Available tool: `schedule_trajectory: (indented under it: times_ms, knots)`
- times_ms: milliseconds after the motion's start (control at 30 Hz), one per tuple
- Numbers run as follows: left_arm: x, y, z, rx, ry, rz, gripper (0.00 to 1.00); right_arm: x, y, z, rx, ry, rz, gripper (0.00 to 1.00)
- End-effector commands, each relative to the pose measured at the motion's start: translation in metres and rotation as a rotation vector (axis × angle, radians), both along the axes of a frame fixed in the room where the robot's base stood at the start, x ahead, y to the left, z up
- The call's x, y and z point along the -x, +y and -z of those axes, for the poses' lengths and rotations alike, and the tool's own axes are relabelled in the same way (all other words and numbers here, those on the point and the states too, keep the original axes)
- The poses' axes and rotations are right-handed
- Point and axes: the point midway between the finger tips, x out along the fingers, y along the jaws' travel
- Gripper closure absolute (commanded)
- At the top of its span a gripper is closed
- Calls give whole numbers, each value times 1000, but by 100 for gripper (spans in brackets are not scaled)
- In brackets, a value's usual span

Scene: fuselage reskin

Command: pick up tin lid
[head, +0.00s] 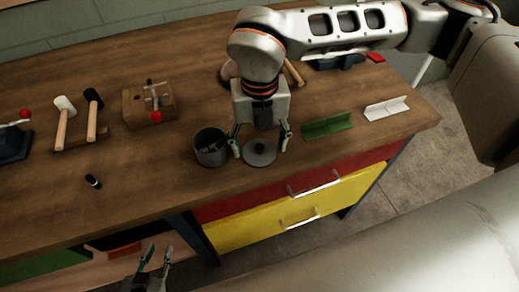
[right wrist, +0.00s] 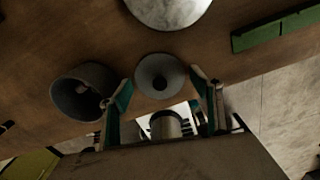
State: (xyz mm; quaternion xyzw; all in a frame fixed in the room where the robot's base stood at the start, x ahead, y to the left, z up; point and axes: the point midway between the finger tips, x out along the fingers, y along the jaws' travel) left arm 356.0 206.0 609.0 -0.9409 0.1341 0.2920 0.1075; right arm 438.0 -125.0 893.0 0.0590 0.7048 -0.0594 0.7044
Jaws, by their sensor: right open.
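The tin lid (head: 260,153) is a round grey disc with a small knob, lying on the wooden bench near its front edge. My right gripper (head: 261,143) is open above it, with one finger on each side. In the right wrist view, the lid (right wrist: 160,75) shows just beyond and between the open fingertips (right wrist: 162,88); I cannot tell whether they touch it. The open grey tin (head: 211,148) stands just left of the lid, with something inside it, and also shows in the wrist view (right wrist: 84,92). My left gripper (head: 157,254) is open and empty, low in front of the bench.
A green angled piece (head: 328,125) and a white one (head: 387,109) lie to the right. A wooden block with a red knob (head: 150,104), mallets (head: 62,122) and a small dark cylinder (head: 93,181) lie to the left. Drawers (head: 300,215) are below the bench edge.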

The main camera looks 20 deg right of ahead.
Motion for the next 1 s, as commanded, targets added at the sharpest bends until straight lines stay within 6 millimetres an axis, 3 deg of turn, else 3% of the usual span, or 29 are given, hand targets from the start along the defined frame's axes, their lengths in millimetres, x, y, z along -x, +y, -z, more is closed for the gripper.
schedule_trajectory:
  times_ms: [167, 267, 433, 833, 1000]
  knots:
    - [0, 0, 0, 0, 0, 0, 71, 0, 0, 0, -1, -1, 0, 36]
    - [0, 0, 0, -1, 0, 1, 71, 0, 0, 0, -1, -1, 0, 57]
    - [0, 0, 0, -1, 0, 1, 71, 0, 0, 0, 0, 0, -1, 100]
    - [0, 0, 0, 0, 0, 1, 71, 0, 0, 0, 0, 1, -1, 100]
    - [0, 0, -1, 1, -1, 1, 71, 0, 0, -11, -1, 0, -1, 100]
